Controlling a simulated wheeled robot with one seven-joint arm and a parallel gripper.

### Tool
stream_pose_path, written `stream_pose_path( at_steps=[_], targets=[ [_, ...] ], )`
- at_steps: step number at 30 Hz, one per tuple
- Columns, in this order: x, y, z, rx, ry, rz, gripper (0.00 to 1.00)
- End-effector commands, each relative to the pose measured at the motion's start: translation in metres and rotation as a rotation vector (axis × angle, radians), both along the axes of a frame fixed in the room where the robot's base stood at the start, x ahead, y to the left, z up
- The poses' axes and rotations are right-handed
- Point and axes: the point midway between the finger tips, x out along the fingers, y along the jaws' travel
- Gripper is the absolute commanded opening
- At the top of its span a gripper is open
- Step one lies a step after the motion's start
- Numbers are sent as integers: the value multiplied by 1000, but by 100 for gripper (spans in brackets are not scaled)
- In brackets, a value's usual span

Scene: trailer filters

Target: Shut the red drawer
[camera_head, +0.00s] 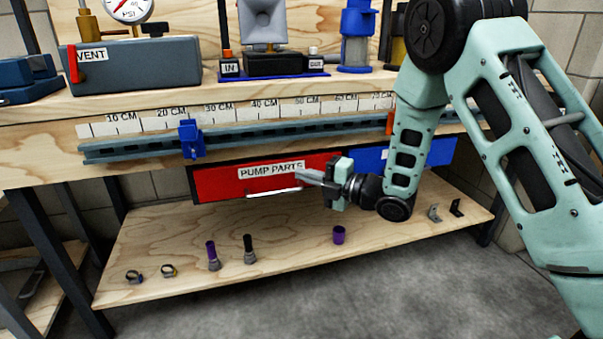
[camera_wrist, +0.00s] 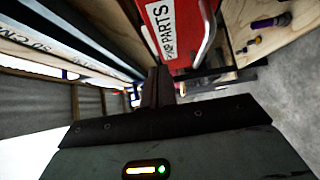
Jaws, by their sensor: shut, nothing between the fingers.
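The red drawer (camera_head: 225,185) hangs under the bench top, with a "PUMP PARTS" label and a pale bar handle (camera_head: 273,191) on its front. I cannot tell from these views how far it stands out, if at all. My gripper (camera_head: 302,175) is in front of the drawer's right part, with its fingers shut and empty, pointing left. It hides part of the front near the handle's right end. In the wrist view the shut fingers (camera_wrist: 158,86) lie beside the red drawer front (camera_wrist: 178,22), and the handle (camera_wrist: 208,35) shows to their right. Contact cannot be told.
A blue drawer (camera_head: 438,152) sits to the right, partly behind my arm. A rail (camera_head: 280,130) with a blue slider (camera_head: 191,139) runs above. The lower shelf (camera_head: 290,240) holds several small parts, including a purple cup (camera_head: 338,235). Space before the drawer's left half is free.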

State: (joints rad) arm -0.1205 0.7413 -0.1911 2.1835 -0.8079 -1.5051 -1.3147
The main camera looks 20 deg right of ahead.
Motion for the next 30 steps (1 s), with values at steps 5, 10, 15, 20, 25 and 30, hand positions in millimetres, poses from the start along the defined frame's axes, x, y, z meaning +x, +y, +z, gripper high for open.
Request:
stream_pose_path(
  at_steps=[5,10,15,20,25,30],
  targets=[
    [-16,-17,2,0,3,-2,0],
    [-35,-36,2,0,3,-2,0],
    [-51,-52,1,-1,2,-2,0],
    [-57,-57,1,-1,-1,1,0],
    [-56,-54,2,-2,13,-2,0],
    [-47,-29,5,-5,188,-69,0]
  ],
)
